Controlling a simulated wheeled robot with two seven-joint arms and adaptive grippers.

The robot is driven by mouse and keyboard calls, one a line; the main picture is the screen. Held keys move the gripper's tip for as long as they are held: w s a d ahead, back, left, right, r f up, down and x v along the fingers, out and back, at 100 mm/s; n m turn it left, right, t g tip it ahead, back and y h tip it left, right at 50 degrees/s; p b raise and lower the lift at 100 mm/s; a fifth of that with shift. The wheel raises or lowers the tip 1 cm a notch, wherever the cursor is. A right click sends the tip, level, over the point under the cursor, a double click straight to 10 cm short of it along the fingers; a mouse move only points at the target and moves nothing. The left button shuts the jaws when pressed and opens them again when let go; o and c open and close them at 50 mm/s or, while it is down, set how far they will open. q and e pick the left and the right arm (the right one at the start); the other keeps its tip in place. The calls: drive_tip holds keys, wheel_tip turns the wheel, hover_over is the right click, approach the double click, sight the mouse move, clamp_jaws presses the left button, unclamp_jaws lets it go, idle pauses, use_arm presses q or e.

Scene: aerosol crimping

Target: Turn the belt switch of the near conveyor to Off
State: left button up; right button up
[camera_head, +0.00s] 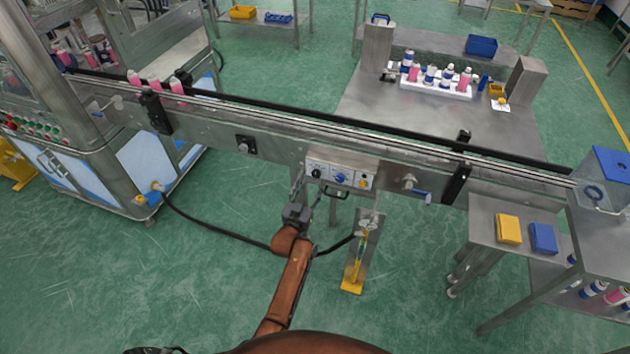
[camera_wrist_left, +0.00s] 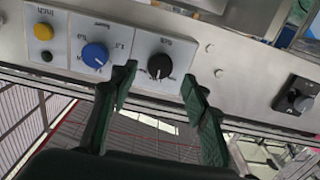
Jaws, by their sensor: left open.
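The near conveyor's control panel (camera_head: 340,177) is a light plate on the front of the conveyor rail. It carries a black knob (camera_head: 316,173), a blue knob (camera_head: 341,178) and a yellow button (camera_head: 363,183). The black knob shows in the left wrist view (camera_wrist_left: 160,67) with a white pointer mark; its small label is too blurred to read surely. My left gripper (camera_head: 309,188) is open just in front of the panel's left end. In the wrist view its fingertips (camera_wrist_left: 159,84) lie either side of the black knob, apparently not touching it.
The conveyor (camera_head: 400,150) runs across the view, with pink bottles (camera_head: 155,84) at its left. Another black switch (camera_head: 246,145) sits left of the panel, and a blue-handled part (camera_head: 418,193) sits right. A yellow-footed stand (camera_head: 352,287) is below the panel.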

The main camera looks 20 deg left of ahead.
sight(316, 175)
use_arm(q)
drive_tip(key=shift+w+f+b, duration=0.15)
drive_tip(key=shift+w+b, duration=0.2)
drive_tip(key=shift+w, duration=0.3)
drive_tip(key=shift+w+f+b, duration=0.15)
drive_tip(key=shift+w+b, duration=0.15)
drive_tip(key=shift+w, duration=0.3)
drive_tip(key=shift+w+r+b, duration=0.15)
drive_tip(key=shift+w+b, duration=0.25)
drive_tip(key=shift+w, duration=0.25)
use_arm(e)
wheel_tip(316, 175, down, 3)
drive_tip(key=shift+r, duration=0.1)
use_arm(q)
drive_tip(key=shift+r, duration=0.1)
use_arm(e)
drive_tip(key=shift+d, duration=0.2)
use_arm(q)
drive_tip(key=shift+c, duration=0.8)
drive_tip(key=c, duration=1)
